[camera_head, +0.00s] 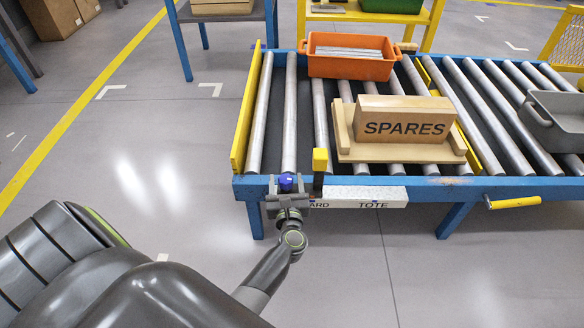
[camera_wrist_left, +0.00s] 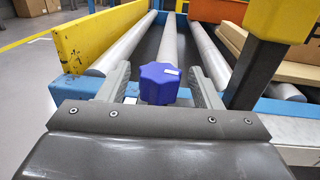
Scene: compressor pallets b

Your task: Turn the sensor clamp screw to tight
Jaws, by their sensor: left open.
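The clamp screw has a blue lobed knob (camera_head: 286,183) at the front edge of the roller conveyor, near its left corner. In the left wrist view the knob (camera_wrist_left: 160,84) has a small white mark on its top right. My left gripper (camera_head: 287,190) is at the knob, with its arm reaching up from below. In the left wrist view the jaws (camera_wrist_left: 160,90) are open, one finger on each side of the knob, with a visible gap on both sides. The screw's shaft is hidden. My right gripper is not in view.
A dark post with a yellow top (camera_head: 320,160) stands just right of the knob. A yellow side guard (camera_head: 246,110) lies left. The conveyor's blue front rail (camera_head: 400,187) carries a label plate. A SPARES box (camera_head: 404,118) and an orange bin (camera_head: 350,67) sit on the rollers.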

